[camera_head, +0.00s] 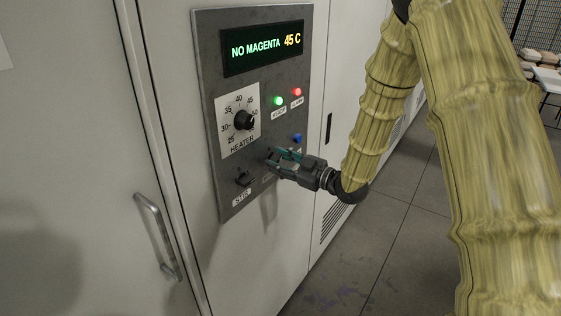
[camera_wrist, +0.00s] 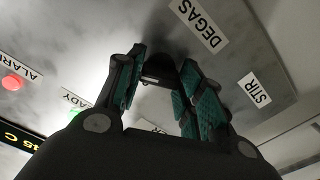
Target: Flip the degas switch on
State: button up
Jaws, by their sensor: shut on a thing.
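The degas switch (camera_wrist: 163,73) is a dark knob on the grey control panel (camera_head: 225,100), beside the DEGAS label (camera_wrist: 199,22) in the wrist view. My gripper (camera_head: 273,159) is at the lower right of the panel, its teal-padded fingers on either side of the knob. It is shut on the degas switch. In the head view my fingers mostly hide this switch and its label, so I cannot tell its exact setting.
The STIR switch (camera_head: 243,179) is close to the left of my gripper. The heater dial (camera_head: 243,120), a blue button (camera_head: 297,138), green light (camera_head: 278,101) and red light (camera_head: 297,91) are above. The display (camera_head: 262,47) reads NO MAGENTA 45 C. Open floor (camera_head: 400,235) lies right.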

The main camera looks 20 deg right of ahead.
jog(key=shift+w+d+r+m, duration=0.1)
jog(key=shift+r+m, duration=0.05)
jog(key=shift+m, duration=2.35)
jog(key=o, duration=1)
jog(key=v, duration=1.2)
jog(key=shift+d, duration=0.1)
